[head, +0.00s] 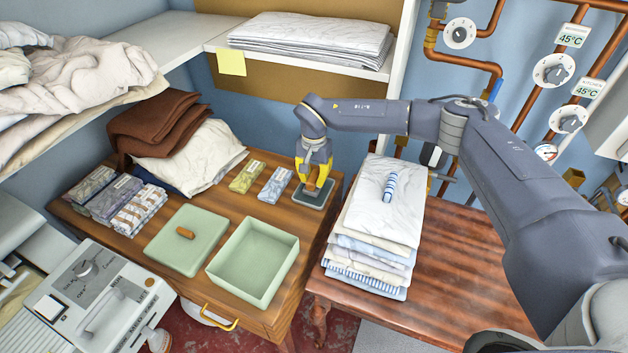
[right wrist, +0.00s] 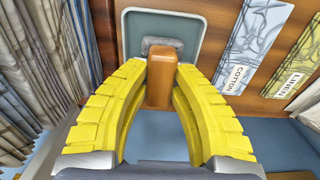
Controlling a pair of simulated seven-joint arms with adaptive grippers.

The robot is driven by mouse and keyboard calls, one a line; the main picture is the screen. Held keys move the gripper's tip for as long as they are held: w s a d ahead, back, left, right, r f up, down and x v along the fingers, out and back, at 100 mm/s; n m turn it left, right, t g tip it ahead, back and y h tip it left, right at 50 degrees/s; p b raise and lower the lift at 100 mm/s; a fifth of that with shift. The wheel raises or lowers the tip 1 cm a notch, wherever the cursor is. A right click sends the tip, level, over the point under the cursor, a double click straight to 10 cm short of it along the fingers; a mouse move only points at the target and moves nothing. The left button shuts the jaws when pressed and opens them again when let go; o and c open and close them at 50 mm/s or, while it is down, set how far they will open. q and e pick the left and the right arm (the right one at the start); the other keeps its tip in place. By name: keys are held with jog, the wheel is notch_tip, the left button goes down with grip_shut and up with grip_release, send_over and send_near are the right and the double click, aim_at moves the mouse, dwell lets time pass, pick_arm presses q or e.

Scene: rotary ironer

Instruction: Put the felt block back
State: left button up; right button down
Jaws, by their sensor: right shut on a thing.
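My right gripper (head: 313,182) has yellow fingers and points down at the back right of the wooden table. It is shut on the brown wooden grip of the felt block (head: 311,187), which also shows between the fingers in the right wrist view (right wrist: 160,83). A bit of the block's grey felt (right wrist: 161,43) shows beyond the grip. The block is over a small grey-green tray (head: 321,200), inside its rim (right wrist: 130,28) as seen from the wrist. I cannot tell whether the felt touches the tray floor. My left gripper is not in view.
Two labelled cloth packets (head: 275,186) lie left of the tray. An open green box (head: 252,262) and its lid (head: 185,242) with a brown handle are in front. A tall stack of folded linen (head: 376,222) stands close on the right. A shelf (head: 300,62) hangs behind.

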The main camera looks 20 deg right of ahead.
aim_at(314, 176)
jog(key=shift+f, duration=0.65)
jog(key=shift+f, duration=0.15)
jog(key=c, duration=1.2)
grip_release()
notch_tip(314, 176, up, 12)
